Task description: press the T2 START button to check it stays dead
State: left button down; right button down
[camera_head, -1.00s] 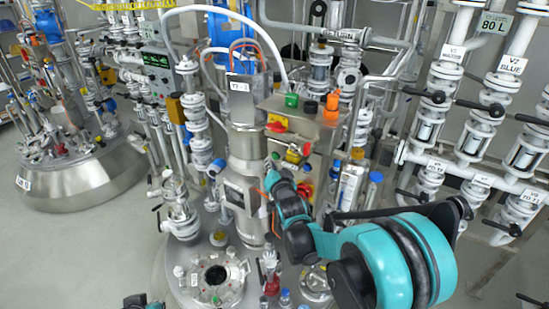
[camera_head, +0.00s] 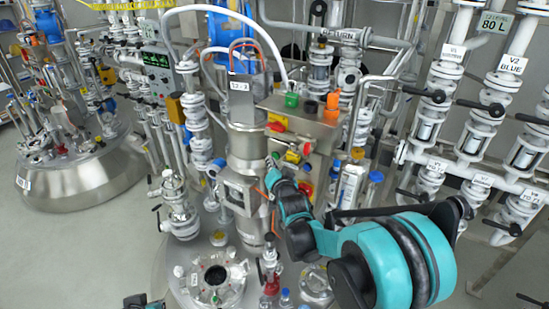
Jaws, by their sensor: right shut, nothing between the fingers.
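The steel control box (camera_head: 318,128) stands on the middle vessel, with coloured buttons and switches on its front. My right arm comes in from the lower right, and my right gripper (camera_head: 274,163) is shut and empty. Its fingertips are at the left part of the box front, where a small green button showed before. They now cover that spot, so I cannot tell whether they touch or press the button. The T2 START lettering is too small to read. A dark and teal part of my left arm shows at the bottom edge; its fingers cannot be made out.
The motor column (camera_head: 247,150) rises close to the left of my gripper. White valve piping (camera_head: 485,120) fills the right side. Open floor (camera_head: 100,250) lies at left.

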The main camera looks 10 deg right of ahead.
jog(key=shift+w+d, duration=0.25)
jog(key=shift+d, duration=0.05)
dwell(0.6)
jog(key=shift+w+d+r, duration=0.15)
jog(key=shift+r, duration=0.05)
dwell(0.7)
jog(key=shift+s+a+f, duration=0.2)
jog(key=shift+s+a, duration=0.25)
jog(key=shift+s, duration=0.05)
jog(key=shift+s+a+b, duration=0.35)
jog(key=shift+s+a, duration=1.45)
jog(key=shift+a, duration=0.05)
jog(key=shift+d, duration=0.1)
